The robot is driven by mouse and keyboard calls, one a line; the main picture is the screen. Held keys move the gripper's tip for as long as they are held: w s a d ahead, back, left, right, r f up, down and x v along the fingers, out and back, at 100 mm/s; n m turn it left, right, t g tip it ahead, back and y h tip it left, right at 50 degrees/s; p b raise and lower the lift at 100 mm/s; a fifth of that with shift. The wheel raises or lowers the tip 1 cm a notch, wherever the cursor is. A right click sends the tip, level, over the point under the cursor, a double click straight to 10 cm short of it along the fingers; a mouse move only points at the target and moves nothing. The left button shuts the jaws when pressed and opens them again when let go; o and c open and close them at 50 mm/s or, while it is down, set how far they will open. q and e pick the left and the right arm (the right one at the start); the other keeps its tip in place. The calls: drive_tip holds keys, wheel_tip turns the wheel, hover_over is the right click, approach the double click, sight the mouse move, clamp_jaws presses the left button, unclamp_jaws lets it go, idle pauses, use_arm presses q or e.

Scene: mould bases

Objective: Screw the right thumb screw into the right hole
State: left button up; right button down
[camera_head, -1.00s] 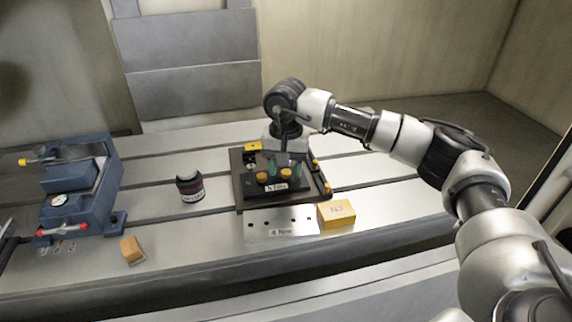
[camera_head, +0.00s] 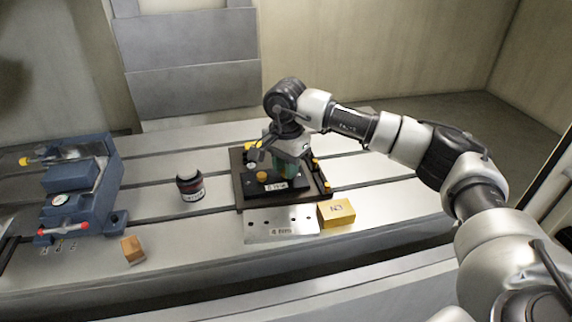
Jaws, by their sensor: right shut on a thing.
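A dark mould base (camera_head: 240,197) lies on the slotted metal table. A smaller black block with a white label (camera_head: 275,187) sits on it. A yellow thumb screw (camera_head: 262,176) stands on the left part of the block. My right gripper (camera_head: 283,168) points down over the right part of the block, its body turned at an angle. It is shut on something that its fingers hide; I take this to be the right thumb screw. The right hole is hidden beneath the gripper. My left gripper is not in view.
A silver plate with holes (camera_head: 262,226) and a yellow box (camera_head: 336,212) lie in front of the mould base.

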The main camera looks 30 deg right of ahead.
drive_tip(key=m, duration=0.3)
drive_tip(key=shift+m, duration=0.6)
drive_tip(key=m, duration=0.4)
drive_tip(key=shift+p, duration=0.4)
drive_tip(key=c, duration=1.4)
unclamp_jaws()
drive_tip(key=shift+m, duration=0.6)
drive_tip(key=o, duration=0.5)
drive_tip(key=shift+f, duration=0.1)
drive_tip(key=shift+o, duration=0.2)
